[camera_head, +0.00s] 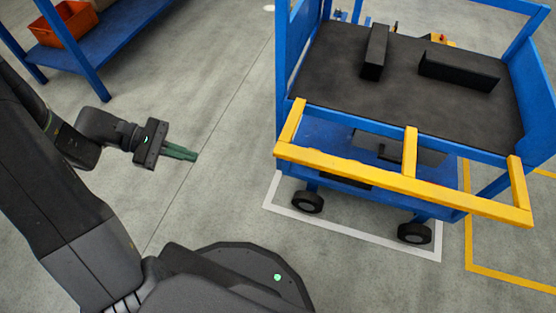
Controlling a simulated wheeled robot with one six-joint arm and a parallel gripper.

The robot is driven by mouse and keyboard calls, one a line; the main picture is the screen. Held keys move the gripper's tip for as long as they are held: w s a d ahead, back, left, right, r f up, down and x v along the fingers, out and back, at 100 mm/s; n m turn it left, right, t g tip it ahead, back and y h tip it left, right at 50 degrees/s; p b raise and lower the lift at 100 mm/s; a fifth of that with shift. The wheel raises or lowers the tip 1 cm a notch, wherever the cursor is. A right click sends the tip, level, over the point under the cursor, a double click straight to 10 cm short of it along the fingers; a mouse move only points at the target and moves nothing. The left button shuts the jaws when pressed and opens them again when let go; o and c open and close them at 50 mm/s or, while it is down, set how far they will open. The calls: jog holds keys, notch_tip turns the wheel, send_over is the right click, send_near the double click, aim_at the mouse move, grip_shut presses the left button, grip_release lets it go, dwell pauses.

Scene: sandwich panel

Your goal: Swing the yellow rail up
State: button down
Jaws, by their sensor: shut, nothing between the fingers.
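The yellow rail (385,180) is on the near side of a blue wheeled cart (283,60). Its long bar runs across the cart's front, below the level of the black top, with three short arms reaching back toward the cart. My gripper (194,156) is shut and empty, with green fingers pointing right. It is in the open to the left of the rail, clearly apart from it.
Black blocks (458,70) lie on the cart's dark top (330,75). A blue shelf (120,40) with an orange bin (62,27) stands at upper left. White and yellow lines mark the floor. The floor between my gripper and the cart is clear.

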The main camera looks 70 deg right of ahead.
jog(key=s+d+f+n+g+y, duration=0.1)
jog(key=s+d+f+g+y, duration=0.1)
jog(key=s+d+f+g, duration=0.9)
jog(key=s+r+t, duration=0.2)
jog(key=s+r, duration=0.2)
jog(key=s, duration=0.7)
jog(key=shift+s+a+r+t, duration=0.15)
jog(key=shift+s+a+t, duration=0.05)
jog(key=shift+s+t, duration=0.1)
jog(key=shift+a+r, duration=0.1)
